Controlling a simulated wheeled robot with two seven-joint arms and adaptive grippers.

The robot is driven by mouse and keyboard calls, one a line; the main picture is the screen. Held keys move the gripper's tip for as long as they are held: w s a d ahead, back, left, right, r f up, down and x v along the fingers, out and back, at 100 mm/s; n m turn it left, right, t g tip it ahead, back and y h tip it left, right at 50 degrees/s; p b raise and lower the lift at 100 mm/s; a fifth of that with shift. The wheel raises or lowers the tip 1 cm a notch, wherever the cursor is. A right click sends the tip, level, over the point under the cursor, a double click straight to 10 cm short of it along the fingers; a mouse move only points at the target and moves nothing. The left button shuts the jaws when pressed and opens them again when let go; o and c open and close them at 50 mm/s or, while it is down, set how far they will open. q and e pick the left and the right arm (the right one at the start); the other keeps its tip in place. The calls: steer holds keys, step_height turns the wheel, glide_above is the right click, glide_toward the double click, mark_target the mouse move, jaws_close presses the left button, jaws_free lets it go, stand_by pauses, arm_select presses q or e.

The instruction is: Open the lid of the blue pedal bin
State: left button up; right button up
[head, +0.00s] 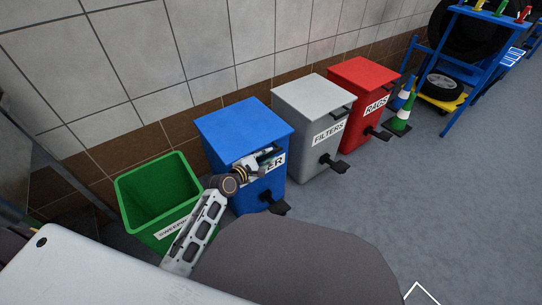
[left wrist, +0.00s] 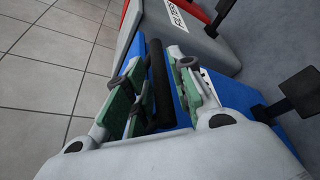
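The blue pedal bin (head: 238,125) stands in the row against the wall with its lid down. Its black pedal (head: 274,204) sticks out at the bottom front and also shows in the left wrist view (left wrist: 300,88). My left gripper (head: 272,155) is at the upper front of this bin, covering part of its label and the handle area in the head view. In the left wrist view its green-padded fingers (left wrist: 162,100) are apart, with the black lid handle (left wrist: 160,80) between them. Whether either pad touches the handle is unclear. My right gripper is not in view.
An open green bin (head: 157,192) stands left of the blue bin. A grey bin (head: 312,100) and a red bin (head: 364,75), both lidded, stand to the right. Traffic cones (head: 401,115) and a blue rack (head: 455,70) are farther right. The floor in front is clear.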

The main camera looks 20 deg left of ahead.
arm_select(q)
steer(key=shift+b+x, duration=0.45)
steer(key=shift+x, duration=1.05)
jaws_close()
